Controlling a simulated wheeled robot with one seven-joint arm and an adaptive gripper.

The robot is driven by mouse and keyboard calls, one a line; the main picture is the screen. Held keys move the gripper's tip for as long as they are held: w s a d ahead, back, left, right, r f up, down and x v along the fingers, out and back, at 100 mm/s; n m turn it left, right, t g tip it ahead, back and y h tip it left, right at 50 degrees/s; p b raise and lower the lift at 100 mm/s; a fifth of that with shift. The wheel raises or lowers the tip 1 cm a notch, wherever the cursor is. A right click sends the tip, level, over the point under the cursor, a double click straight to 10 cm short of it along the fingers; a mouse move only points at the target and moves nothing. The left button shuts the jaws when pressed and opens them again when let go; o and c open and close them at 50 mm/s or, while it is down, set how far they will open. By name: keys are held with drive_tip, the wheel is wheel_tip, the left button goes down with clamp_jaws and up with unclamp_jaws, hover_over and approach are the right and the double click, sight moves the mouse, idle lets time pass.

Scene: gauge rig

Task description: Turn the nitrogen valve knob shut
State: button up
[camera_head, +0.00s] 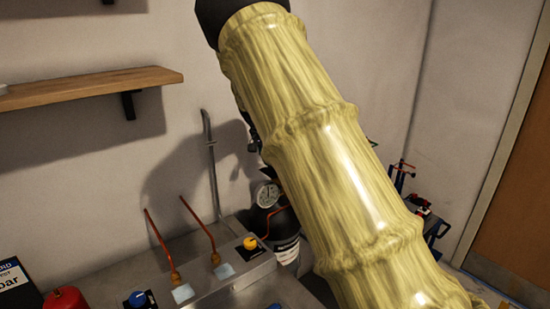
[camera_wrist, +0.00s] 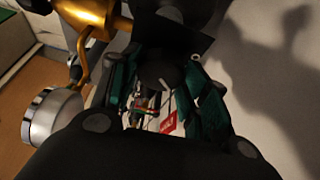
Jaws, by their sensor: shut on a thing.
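In the wrist view, a dark round knob (camera_wrist: 167,76) with a white pointer line sits between the fingers of my gripper (camera_wrist: 160,70), which is shut on it. The pointer line slants in this view. A brass pipe fitting (camera_wrist: 92,14) and a silver-rimmed gauge (camera_wrist: 52,115) are left of the fingers. In the head view, the gauge (camera_head: 267,194) stands above a dark cylinder (camera_head: 284,224) with a white label. My sleeved arm crosses this view and hides the knob and most of my gripper.
A metal panel box in front of the cylinder carries a yellow knob (camera_head: 250,243) and a blue knob (camera_head: 137,299). Two thin orange-red tubes (camera_head: 198,222) rise from it. A wooden shelf (camera_head: 90,87) is on the wall at left. A red object (camera_head: 66,300) stands at lower left.

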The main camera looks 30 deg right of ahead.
drive_tip(key=m+g+p, duration=0.1)
drive_tip(key=m, duration=0.1)
drive_tip(key=m+p, duration=0.1)
drive_tip(key=m, duration=0.1)
drive_tip(key=shift+w+r+m+g, duration=0.1)
drive_tip(key=shift+w+m+g, duration=0.05)
drive_tip(key=shift+m+g, duration=0.2)
drive_tip(key=shift+w+m+g+y+p, duration=0.15)
drive_tip(key=shift+m+g+p, duration=0.35)
drive_tip(key=shift+m, duration=0.75)
drive_tip(key=shift+s+m+g+y+p, duration=0.1)
drive_tip(key=shift+m+g+y+p, duration=0.25)
drive_tip(key=shift+m, duration=0.85)
drive_tip(key=o, duration=1)
drive_tip(key=shift+d, duration=0.1)
drive_tip(key=v, duration=1.1)
drive_tip(key=shift+w+r, duration=0.25)
drive_tip(key=shift+r, duration=0.05)
